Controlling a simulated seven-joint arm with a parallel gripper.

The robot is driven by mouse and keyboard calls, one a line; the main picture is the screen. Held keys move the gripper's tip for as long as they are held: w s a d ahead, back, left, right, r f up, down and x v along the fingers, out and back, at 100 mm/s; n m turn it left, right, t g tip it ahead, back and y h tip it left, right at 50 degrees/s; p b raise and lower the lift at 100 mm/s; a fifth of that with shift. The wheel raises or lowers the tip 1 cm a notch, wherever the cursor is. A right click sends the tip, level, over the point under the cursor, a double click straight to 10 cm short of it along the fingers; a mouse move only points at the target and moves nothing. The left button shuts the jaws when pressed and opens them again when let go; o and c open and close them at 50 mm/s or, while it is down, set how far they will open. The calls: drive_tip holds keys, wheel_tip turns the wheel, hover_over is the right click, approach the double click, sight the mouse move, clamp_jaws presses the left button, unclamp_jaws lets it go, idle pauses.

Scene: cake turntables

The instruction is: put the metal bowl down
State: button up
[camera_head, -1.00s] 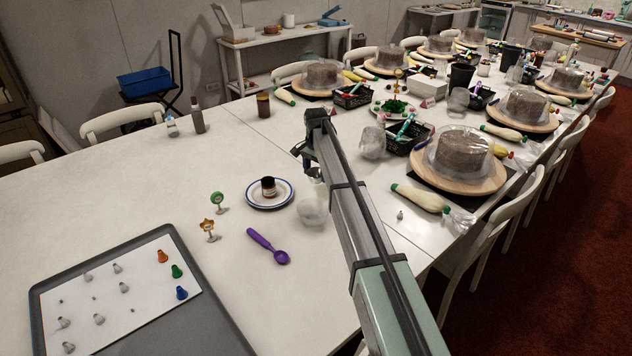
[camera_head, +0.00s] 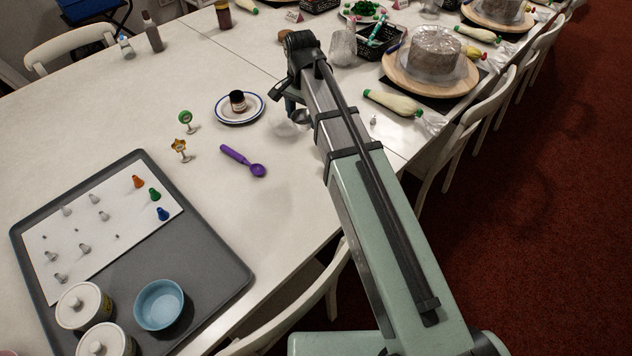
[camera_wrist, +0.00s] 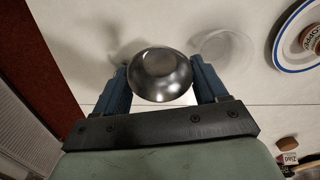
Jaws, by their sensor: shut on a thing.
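The metal bowl (camera_wrist: 161,73) is a small, shiny, dark-grey bowl held between the two blue fingers of my gripper (camera_wrist: 160,88) in the wrist view. In the head view the bowl (camera_head: 301,118) shows as a small bright piece below my gripper (camera_head: 291,108), partly hidden by the fingers and arm. My gripper is shut on it, over the white table (camera_head: 270,205), right of the blue-rimmed plate (camera_head: 222,118). A shadow lies left of the bowl in the wrist view; I cannot tell the exact height above the table.
A translucent bowl (camera_wrist: 226,46) stands close to the metal bowl. A dark jar (camera_head: 238,100) stands on the plate. A purple scoop (camera_head: 240,158), two small picks and a grey tray (camera_head: 205,245) lie nearer. A cake turntable (camera_head: 398,78) stands to the right. Table between plate and scoop is clear.

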drive_tip(key=s+d+f+m, duration=0.1)
drive_tip(key=s+d+f, duration=0.15)
drive_tip(key=s, duration=0.85)
drive_tip(key=shift+m, duration=0.6)
drive_tip(key=shift+s+d+f, duration=0.1)
drive_tip(key=shift+d+f, duration=0.05)
drive_tip(key=shift+f, duration=1.35)
drive_tip(key=shift+d+f, duration=0.2)
drive_tip(key=shift+f, duration=1.3)
drive_tip(key=shift+s+d+f, duration=0.1)
drive_tip(key=shift+d+f, duration=0.05)
drive_tip(key=shift+f, duration=1.35)
drive_tip(key=shift+f, duration=0.15)
drive_tip(key=o, duration=1.1)
drive_tip(key=shift+c, duration=0.2)
wheel_tip(320, 180, up, 12)
